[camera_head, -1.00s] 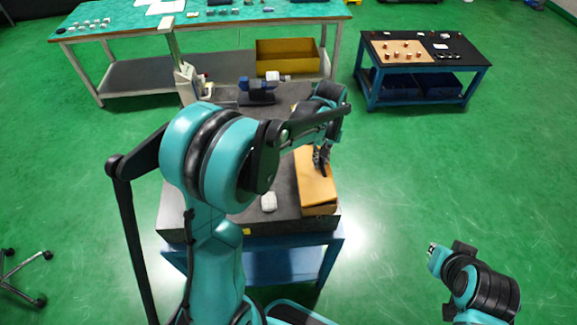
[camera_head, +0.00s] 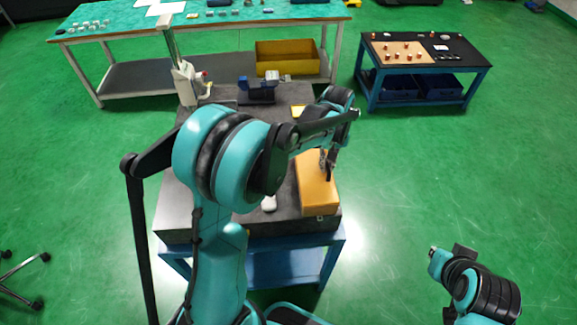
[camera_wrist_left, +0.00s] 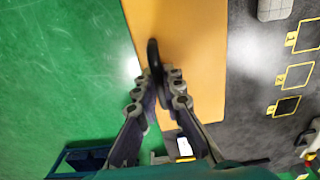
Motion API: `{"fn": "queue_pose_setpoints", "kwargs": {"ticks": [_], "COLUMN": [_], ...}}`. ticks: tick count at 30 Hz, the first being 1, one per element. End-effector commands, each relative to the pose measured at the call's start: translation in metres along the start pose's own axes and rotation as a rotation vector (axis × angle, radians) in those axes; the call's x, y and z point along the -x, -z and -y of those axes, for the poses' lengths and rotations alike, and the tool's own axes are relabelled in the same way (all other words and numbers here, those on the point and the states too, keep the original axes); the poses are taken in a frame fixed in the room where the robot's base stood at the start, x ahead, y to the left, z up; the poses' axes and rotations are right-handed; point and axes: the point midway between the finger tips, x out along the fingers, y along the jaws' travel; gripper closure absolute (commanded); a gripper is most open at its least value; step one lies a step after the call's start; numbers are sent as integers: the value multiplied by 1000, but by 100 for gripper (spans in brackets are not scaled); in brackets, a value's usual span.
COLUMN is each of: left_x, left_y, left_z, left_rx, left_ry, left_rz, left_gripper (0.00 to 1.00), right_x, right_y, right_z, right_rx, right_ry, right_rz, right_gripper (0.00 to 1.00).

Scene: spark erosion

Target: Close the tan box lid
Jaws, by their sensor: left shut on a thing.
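The tan box (camera_head: 316,196) stands at the right end of the dark grey worktop. Its lid lies across the top as a flat tan panel and looks level with the box, though a small gap cannot be ruled out. In the left wrist view the lid (camera_wrist_left: 185,35) fills the middle, with a black handle (camera_wrist_left: 154,55) on it. My left gripper (camera_head: 328,172) is over the lid, and in the left wrist view its fingers (camera_wrist_left: 157,88) are closed on the handle. My right arm shows at lower right in the head view, but I cannot make out its gripper.
Yellow-outlined squares (camera_wrist_left: 294,75) mark the worktop. A blue vise-like device (camera_head: 257,90) stands behind. A low table (camera_head: 420,68) is at back right. The green floor right of the box is clear.

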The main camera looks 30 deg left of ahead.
Motion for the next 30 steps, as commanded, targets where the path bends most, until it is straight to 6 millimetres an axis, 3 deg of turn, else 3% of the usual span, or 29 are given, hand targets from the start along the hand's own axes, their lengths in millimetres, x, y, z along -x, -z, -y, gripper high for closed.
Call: {"fn": "queue_pose_setpoints", "kwargs": {"ticks": [4, 7, 19, 30], "left_x": [1, 1, 5, 35], "left_y": [0, 0, 0, 0], "left_z": [-1, -1, 0, 0], "left_rx": [-1, -1, -1, -1], "left_ry": [-2, -1, 0, 0], "left_rz": [0, 0, 0, 0], "left_gripper": [100, 72, 72, 72], "right_x": [0, 1, 3, 20], "right_y": [0, 0, 2, 15], "right_z": [0, 0, 0, 0], "right_rx": [0, 0, 0, 0], "right_ry": [0, 0, 0, 0], "right_rz": [0, 0, 0, 0], "right_gripper": [100, 100, 100, 100]}}
